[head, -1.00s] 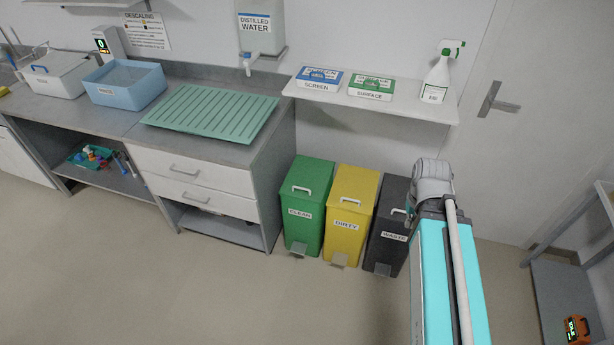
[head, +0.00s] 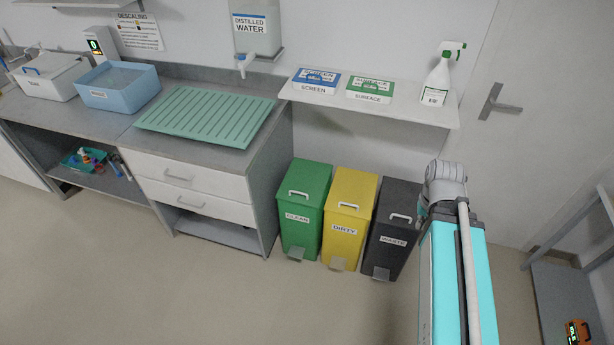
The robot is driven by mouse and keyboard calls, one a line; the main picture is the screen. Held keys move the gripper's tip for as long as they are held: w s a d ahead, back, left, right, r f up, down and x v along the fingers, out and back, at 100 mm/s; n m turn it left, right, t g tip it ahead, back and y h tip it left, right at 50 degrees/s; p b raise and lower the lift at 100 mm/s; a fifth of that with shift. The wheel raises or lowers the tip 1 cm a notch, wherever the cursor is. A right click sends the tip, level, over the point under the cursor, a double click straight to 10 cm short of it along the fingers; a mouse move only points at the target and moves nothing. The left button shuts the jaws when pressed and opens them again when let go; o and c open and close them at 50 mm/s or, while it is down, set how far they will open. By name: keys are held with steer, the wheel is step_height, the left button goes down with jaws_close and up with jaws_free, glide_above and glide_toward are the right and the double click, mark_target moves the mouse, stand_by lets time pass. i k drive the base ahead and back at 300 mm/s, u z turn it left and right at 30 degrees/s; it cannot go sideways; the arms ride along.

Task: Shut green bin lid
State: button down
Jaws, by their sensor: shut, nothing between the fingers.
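The green bin (head: 299,232), labelled CLEAN, stands on the floor just right of the counter. Its green lid (head: 309,177) has a white handle and lies on top of the bin, looking shut with no gap visible. A grey pedal shows at its foot. My arm rises at the right of the view, well to the right of the green bin, with the dark bin beside it. My gripper is not visible.
A yellow DIRTY bin (head: 345,235) and a dark WASTE bin (head: 387,246) stand right of the green bin. A shelf (head: 420,113) hangs above them. The counter's drawer unit (head: 187,173) is close on the left. The floor (head: 190,290) in front is clear.

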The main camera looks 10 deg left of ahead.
mark_target(305, 182)
steer(key=i, duration=0.85)
steer(key=u, duration=0.05)
